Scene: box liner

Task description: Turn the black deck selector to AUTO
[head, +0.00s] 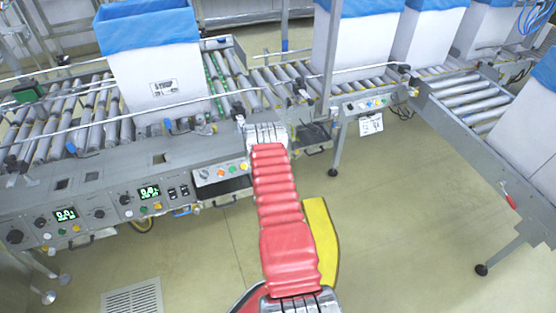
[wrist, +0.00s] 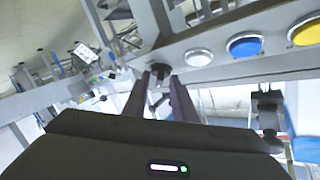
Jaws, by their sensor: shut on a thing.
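The black deck selector (wrist: 160,69) shows in the wrist view as a small dark knob on a grey panel (wrist: 230,70), left of a row of buttons. My gripper (wrist: 160,82) has its two dark fingers on either side of the knob and is shut on it. The fingers hide part of the knob, and I cannot read any marking for its position. In the head view my arm reaches forward to the conveyor front, and its end hides the gripper and the selector.
A white button (wrist: 198,57), a blue button (wrist: 244,45) and a yellow button (wrist: 305,33) sit right of the knob. In the head view a control box (head: 222,172) is left of my arm. White boxes with blue liners (head: 155,70) stand on roller conveyors. The floor (head: 410,230) at right is clear.

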